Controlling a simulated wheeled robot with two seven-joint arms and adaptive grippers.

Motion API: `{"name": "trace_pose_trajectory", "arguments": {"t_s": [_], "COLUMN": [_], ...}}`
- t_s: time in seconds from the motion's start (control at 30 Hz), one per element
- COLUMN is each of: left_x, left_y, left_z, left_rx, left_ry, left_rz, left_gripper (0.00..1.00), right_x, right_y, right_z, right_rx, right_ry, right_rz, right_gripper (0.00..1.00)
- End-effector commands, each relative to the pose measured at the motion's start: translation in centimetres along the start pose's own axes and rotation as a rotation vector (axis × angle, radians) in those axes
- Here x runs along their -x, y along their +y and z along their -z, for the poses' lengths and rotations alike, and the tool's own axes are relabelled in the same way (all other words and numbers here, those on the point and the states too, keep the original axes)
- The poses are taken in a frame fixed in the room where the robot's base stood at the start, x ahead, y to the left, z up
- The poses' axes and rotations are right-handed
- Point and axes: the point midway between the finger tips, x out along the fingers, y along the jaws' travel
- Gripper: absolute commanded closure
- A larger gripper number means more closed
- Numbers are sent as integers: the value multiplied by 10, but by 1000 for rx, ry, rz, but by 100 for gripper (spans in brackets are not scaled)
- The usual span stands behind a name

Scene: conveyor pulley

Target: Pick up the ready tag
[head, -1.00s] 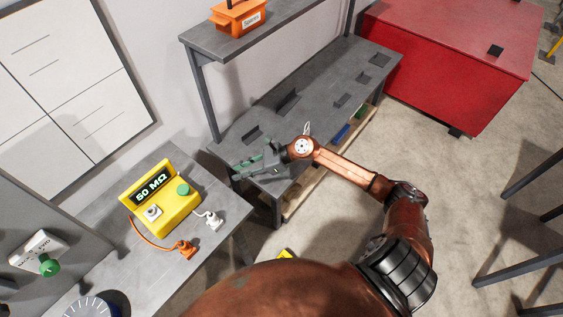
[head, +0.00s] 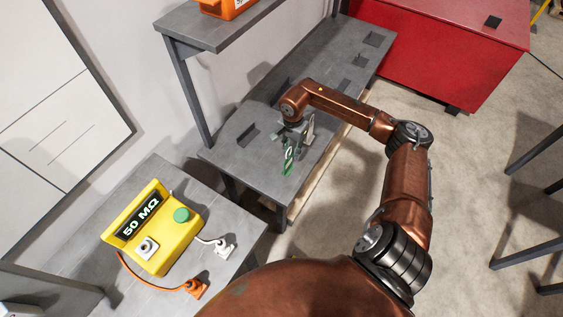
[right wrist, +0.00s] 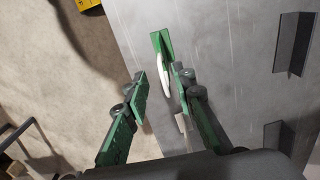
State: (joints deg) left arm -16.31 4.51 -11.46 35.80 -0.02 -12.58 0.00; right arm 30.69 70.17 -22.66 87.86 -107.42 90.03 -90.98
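The ready tag appears to be the narrow green-and-white piece (right wrist: 163,55) near the bench edge in the right wrist view. It is just beyond and between my right fingertips; I cannot tell whether it lies flat or stands tilted. My right gripper (right wrist: 160,80) has its two green-padded fingers apart, with a gap between them. In the head view the right gripper (head: 297,150) points down low over the grey bench (head: 232,135); green parts of finger and tag are hard to tell apart there. My left gripper is not in view.
A yellow meter (head: 155,228) reading 50 MΩ stands on the nearer table, with an orange plug (head: 196,288) and a white plug (head: 225,248). A shelf (head: 215,30) overhangs the bench's back. Dark brackets (head: 248,134) stand on the bench. A red chest (head: 450,50) is beyond.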

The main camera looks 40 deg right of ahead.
Motion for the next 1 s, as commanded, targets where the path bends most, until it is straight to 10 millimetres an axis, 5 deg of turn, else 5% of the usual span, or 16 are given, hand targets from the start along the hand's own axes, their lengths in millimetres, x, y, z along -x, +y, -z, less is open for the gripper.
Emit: {"name": "trace_pose_trajectory", "arguments": {"t_s": [0.3, 0.6, 0.83, 1.0], "left_x": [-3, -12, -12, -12], "left_y": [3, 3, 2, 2], "left_z": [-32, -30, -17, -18], "left_rx": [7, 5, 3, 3], "left_ry": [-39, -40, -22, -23], "left_rz": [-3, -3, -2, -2], "left_gripper": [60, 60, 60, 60], "right_x": [-29, -69, -69, -69], "right_y": [-12, -11, -10, -10], "right_z": [-10, -10, -9, -9], "right_rx": [18, 14, 13, 13], "right_ry": [-5, -5, -3, -3], "right_rz": [3, 2, 4, 4], "right_gripper": [76, 76, 77, 88]}}
